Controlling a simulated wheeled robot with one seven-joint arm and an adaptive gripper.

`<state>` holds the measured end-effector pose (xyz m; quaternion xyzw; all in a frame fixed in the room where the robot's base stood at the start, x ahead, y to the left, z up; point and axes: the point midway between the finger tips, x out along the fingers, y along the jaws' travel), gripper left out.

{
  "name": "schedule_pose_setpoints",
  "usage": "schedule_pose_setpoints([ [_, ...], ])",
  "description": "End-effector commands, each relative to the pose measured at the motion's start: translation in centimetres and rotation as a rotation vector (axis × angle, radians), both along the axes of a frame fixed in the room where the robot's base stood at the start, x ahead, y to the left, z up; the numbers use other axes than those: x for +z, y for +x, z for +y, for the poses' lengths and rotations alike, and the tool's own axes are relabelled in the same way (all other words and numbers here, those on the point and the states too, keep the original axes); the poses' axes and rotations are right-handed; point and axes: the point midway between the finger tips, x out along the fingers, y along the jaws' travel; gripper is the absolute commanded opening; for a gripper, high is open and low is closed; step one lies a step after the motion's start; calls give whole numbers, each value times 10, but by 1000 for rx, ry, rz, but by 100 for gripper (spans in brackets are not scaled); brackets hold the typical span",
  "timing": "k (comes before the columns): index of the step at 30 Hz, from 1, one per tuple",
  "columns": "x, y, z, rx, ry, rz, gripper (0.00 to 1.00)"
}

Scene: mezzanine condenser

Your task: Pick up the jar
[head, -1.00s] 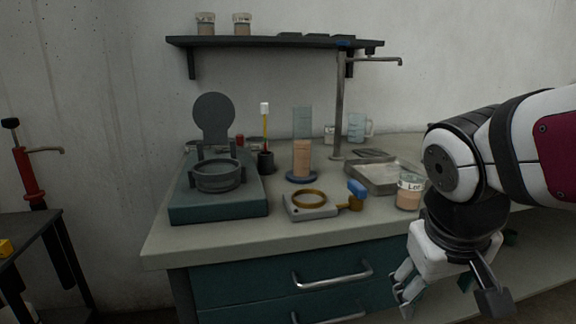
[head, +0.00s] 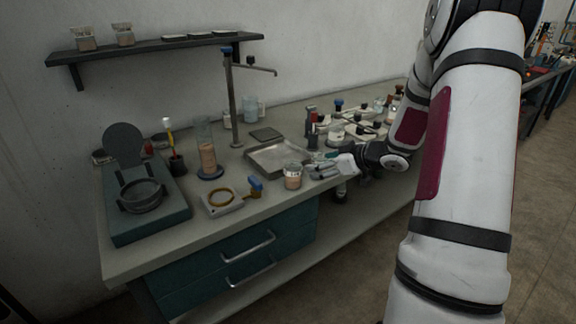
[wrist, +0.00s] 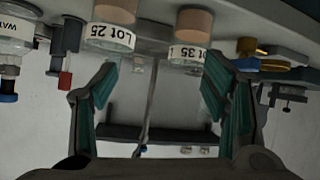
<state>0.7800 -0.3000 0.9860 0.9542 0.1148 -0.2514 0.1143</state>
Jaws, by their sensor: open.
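A glass jar (head: 292,177) with a pale pinkish-brown filling stands upright near the bench's front edge. In the wrist view, which is upside down, two labelled jars show: a Lot 25 jar (wrist: 115,32) and a Lot 35 jar (wrist: 190,42). I cannot tell where the Lot 25 jar stands in the head view. My gripper (wrist: 160,80) is open and empty. In the head view my gripper (head: 318,170) is just right of the single visible jar, apart from it. Its fingers partly blur into the bench clutter.
A metal tray (head: 262,168) lies behind the jar. A stand (head: 233,110), a tall cylinder (head: 207,160) and a brass-ringed block (head: 222,201) are further left. Several bottles crowd the bench to the right. The wall shelf (head: 150,44) holds two more jars.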

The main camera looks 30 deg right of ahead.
Motion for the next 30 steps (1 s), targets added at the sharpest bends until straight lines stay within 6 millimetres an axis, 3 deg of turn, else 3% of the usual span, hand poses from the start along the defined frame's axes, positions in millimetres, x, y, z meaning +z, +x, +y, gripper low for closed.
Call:
schedule_pose_setpoints([
  [3, -9, -24, 1, 72, 110, -39, 68],
  [9, -15, -39, 7, 136, 197, -79, 68],
  [13, -22, -27, 14, 145, 205, -83, 68],
  [21, -42, 15, 32, 144, 203, -83, 68],
  [30, -49, 33, 40, 141, 202, -83, 68],
])
